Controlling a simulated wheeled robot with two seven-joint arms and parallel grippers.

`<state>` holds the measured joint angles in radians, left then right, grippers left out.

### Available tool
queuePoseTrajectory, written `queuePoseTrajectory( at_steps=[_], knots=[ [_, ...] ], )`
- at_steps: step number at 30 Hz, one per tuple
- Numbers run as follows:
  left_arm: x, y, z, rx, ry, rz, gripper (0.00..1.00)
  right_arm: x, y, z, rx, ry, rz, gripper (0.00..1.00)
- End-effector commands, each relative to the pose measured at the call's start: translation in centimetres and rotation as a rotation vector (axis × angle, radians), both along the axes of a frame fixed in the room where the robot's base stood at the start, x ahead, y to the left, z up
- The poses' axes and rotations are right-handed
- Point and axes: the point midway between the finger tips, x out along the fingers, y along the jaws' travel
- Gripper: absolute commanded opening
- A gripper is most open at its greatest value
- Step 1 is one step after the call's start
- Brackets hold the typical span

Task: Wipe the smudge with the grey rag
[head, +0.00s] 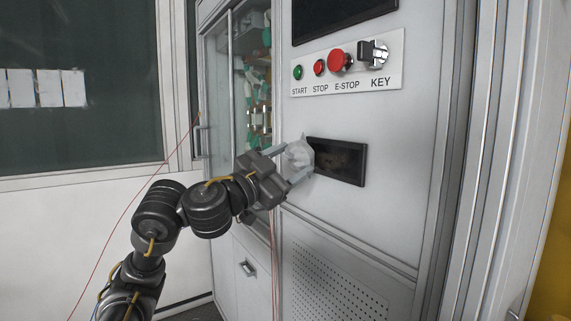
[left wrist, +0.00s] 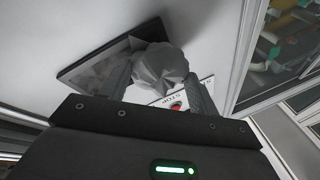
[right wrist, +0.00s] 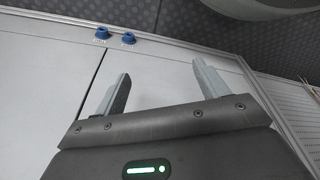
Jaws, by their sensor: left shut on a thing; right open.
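My left gripper (head: 296,164) is shut on the crumpled grey rag (head: 299,154) at the left end of a dark, black-framed panel (head: 345,162) on the cabinet front. The left wrist view shows the rag (left wrist: 160,68) bunched between the fingers (left wrist: 158,88), overlapping the panel (left wrist: 95,70); I cannot tell whether it touches. A brownish smudge (head: 342,158) seems to show on the dark panel, but its outline is unclear. My right gripper (right wrist: 158,88) is open and empty in the right wrist view; it is not in the head view.
A label plate (head: 345,62) with START, STOP, E-STOP and KEY controls is above the dark panel. A glass door (head: 218,90) with a handle is left of the gripper. In the right wrist view, a pale surface (right wrist: 50,75) has two blue knobs (right wrist: 102,33).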

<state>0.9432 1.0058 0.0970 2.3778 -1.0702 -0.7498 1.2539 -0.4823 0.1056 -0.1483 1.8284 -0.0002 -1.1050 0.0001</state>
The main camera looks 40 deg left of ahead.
Motion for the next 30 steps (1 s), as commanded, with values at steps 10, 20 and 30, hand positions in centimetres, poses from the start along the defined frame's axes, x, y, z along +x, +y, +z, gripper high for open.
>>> queuePoseTrajectory(
  at_steps=[10, 20, 30],
  knots=[
    [-0.02, 0.02, 0.0, 0.0, 0.0, 0.0, 0.39, -0.08, 0.02, -0.02, 0.001, 0.002, 0.0, 0.73],
    [0.33, -0.07, -0.01, -0.003, 0.0, -0.001, 0.39, -0.06, 0.02, -0.01, 0.0, 0.001, 0.0, 0.73],
    [0.97, -0.27, 0.02, -0.003, 0.0, -0.001, 0.39, -0.03, 0.01, -0.01, 0.0, -0.001, 0.0, 0.73]
  ],
)
